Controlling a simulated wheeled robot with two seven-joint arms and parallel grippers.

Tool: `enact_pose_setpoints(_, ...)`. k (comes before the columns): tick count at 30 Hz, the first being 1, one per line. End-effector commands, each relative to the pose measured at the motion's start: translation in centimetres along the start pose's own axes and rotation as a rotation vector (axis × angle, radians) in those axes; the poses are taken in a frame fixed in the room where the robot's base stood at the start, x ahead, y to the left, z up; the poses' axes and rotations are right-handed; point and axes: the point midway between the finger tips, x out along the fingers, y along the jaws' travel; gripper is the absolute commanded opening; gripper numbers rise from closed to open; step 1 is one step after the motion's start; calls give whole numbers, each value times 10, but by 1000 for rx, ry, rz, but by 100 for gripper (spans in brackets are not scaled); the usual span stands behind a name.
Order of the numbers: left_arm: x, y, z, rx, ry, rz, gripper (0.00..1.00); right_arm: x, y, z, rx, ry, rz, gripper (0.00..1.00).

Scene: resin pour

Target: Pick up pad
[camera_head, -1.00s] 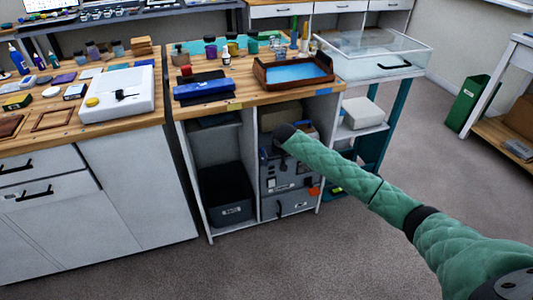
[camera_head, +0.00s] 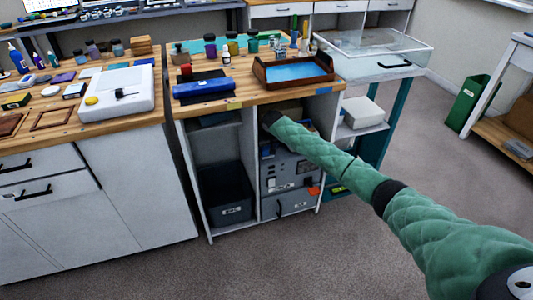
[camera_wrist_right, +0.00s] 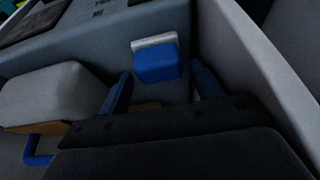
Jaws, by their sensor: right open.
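My right arm reaches into the open upper bay of the middle cabinet, and its dark wrist end (camera_head: 271,118) is at the bay opening. In the head view the fingers are hidden. In the right wrist view my right gripper (camera_wrist_right: 160,72) is open, with one blue finger on each side. A small blue block with a light grey top edge (camera_wrist_right: 156,64) shows beyond and between the fingers; it may be the pad, but I cannot tell for sure. Nothing is visibly held. My left gripper is not in view.
A light grey rounded object (camera_wrist_right: 58,92) lies left of the fingers, and a pale panel (camera_wrist_right: 255,65) rises close on the right. Below the bay are grey cases (camera_head: 287,172). The worktop (camera_head: 250,98) overhangs the arm's end.

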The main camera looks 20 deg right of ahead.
Motion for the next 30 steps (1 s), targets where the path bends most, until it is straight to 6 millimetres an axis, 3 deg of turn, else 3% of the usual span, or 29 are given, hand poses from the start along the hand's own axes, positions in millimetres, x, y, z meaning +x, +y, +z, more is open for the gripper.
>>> enact_pose_setpoints(6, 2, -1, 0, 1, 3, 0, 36, 24, 0, 0, 0, 1, 0, 65)
enact_pose_setpoints(15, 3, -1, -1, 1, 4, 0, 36, 28, 0, 0, 0, 2, 0, 65)
enact_pose_setpoints(20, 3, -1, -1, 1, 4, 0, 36, 28, 0, 0, 0, 1, 0, 34)
enact_pose_setpoints(21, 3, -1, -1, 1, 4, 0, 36, 28, 0, 0, 0, 1, 0, 32)
enact_pose_setpoints(30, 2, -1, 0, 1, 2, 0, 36, 25, 0, -2, 0, 2, -1, 31)
